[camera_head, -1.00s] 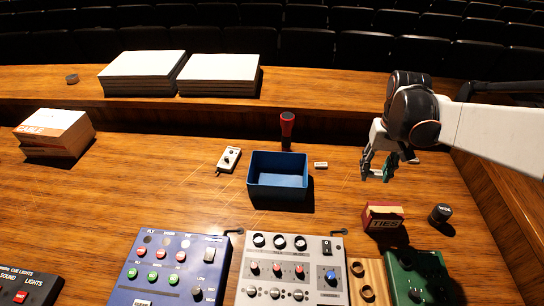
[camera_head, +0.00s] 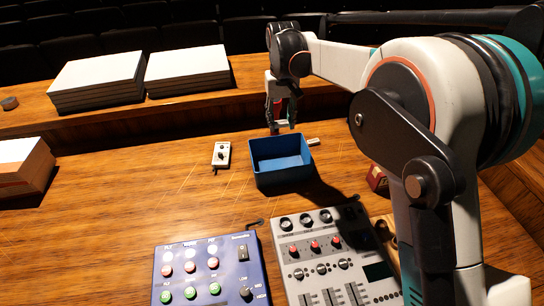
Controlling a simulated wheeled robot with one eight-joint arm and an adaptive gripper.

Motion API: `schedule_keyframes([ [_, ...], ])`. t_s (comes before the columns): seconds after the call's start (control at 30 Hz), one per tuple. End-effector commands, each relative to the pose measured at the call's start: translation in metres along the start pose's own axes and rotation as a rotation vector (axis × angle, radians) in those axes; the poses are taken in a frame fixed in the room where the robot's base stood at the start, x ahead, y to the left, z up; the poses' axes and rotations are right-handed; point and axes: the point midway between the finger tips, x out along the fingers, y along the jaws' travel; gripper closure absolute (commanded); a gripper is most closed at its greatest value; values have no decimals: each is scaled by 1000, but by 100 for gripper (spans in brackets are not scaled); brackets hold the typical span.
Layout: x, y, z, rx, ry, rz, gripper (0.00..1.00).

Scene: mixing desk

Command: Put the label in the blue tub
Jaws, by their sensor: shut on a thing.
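The open blue tub (camera_head: 281,177) stands on the desk, and its inside looks empty from here. My gripper (camera_head: 281,127) points down just behind the tub's back rim. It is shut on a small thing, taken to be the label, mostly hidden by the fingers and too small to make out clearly. Red shows between the fingers, where the red torch stood behind the tub; I cannot tell their exact spacing. A small white piece (camera_head: 313,141) lies on the desk at the tub's back right corner.
A small pale switch box (camera_head: 221,155) lies left of the tub. Blue (camera_head: 210,270) and grey (camera_head: 322,255) mixers stand in front. Paper stacks (camera_head: 97,80) sit on the raised back shelf. My arm covers the right side.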

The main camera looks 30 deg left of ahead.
Motion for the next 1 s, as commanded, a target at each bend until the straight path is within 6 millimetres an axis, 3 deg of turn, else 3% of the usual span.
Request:
schedule_keyframes([
  [0.5,124,0,0,0,0,0,73],
  [1.0,175,0,0,0,0,0,73],
])
